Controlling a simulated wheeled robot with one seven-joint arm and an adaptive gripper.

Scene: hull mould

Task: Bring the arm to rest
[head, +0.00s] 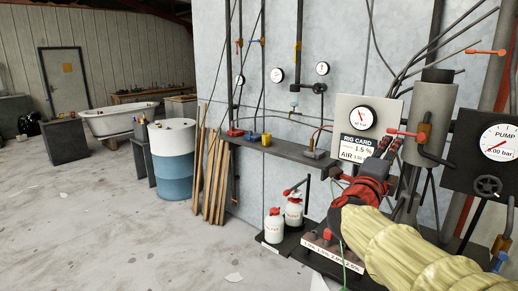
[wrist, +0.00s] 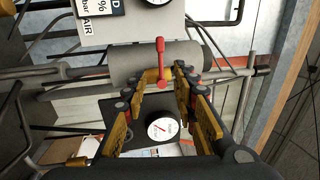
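My arm, in a yellow sleeve with a red wrist (head: 365,188), reaches out from the lower right in the head view. My gripper (head: 388,144) is small and dark there, in front of the wall rig beside the rig card. In the wrist view my gripper (wrist: 164,76) has its two fingers apart, with nothing visibly held between them. A red-handled valve (wrist: 160,60) shows at the gap between the fingertips. I cannot tell whether the fingers touch it. The same red lever shows in the head view (head: 405,133), close to the gripper.
A grey cylinder (head: 430,112) and pipes crowd the gripper. The pump gauge panel (head: 482,165) is at right, the rig card board (head: 345,112) at left. White bottles (head: 293,212) stand below. A blue-and-white drum (head: 172,165) is at left. The floor (head: 90,220) there is mostly clear.

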